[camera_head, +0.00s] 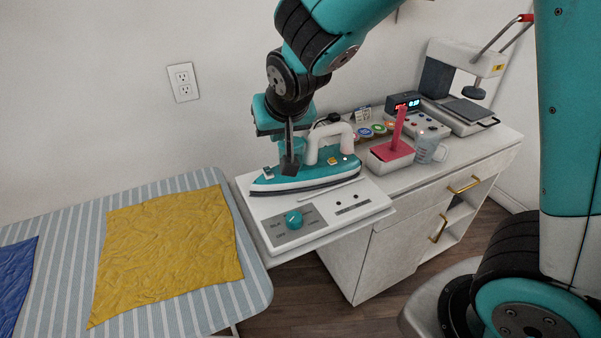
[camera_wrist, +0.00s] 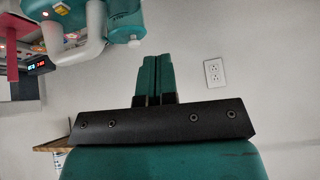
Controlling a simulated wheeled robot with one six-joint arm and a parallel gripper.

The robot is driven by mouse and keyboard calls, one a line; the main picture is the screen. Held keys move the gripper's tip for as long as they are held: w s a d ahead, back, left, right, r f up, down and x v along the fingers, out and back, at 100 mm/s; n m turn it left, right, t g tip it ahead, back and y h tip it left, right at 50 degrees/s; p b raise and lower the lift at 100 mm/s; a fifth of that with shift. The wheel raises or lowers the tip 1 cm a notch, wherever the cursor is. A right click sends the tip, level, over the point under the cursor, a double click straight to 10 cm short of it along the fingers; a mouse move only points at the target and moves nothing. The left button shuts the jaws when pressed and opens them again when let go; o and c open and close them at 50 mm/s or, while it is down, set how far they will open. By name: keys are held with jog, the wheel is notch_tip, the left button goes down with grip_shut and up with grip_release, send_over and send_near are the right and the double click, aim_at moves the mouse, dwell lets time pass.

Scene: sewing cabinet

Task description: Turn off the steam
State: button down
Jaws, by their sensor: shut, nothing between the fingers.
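The teal and white iron (camera_head: 325,170) lies on its white base unit (camera_head: 375,195). The base's front panel has a teal dial (camera_head: 293,219) with markings around it. A yellow switch (camera_head: 332,160) shows on the iron near the rear of its handle. My gripper (camera_head: 290,168) points down and overlaps the iron's front half, left of the handle; contact cannot be told. In the wrist view my gripper (camera_wrist: 156,62) is shut and empty, with the iron's handle (camera_wrist: 90,45) at upper left. Part of the iron's front is hidden behind my gripper.
A striped ironing board (camera_head: 180,195) with yellow cloth (camera_head: 165,250) lies left. Right of the iron, the cabinet holds a red-topped stand (camera_head: 392,151), a clear cup (camera_head: 428,146), a digital clock (camera_head: 403,104) and a press (camera_head: 465,85). A wall outlet (camera_head: 183,82) is behind.

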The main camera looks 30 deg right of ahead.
jog(key=shift+s+a+n, duration=0.1)
jog(key=shift+s+n, duration=0.2)
jog(key=shift+n, duration=0.3)
jog(key=shift+d, duration=0.2)
jog(key=p, duration=0.2)
send_over(268, 170)
jog(key=s, duration=0.1)
jog(key=f, duration=0.8)
jog(key=shift+s+d, duration=0.2)
jog(key=shift+d, duration=0.2)
jog(key=shift+s+f, duration=0.2)
jog(key=shift+f, duration=1.75)
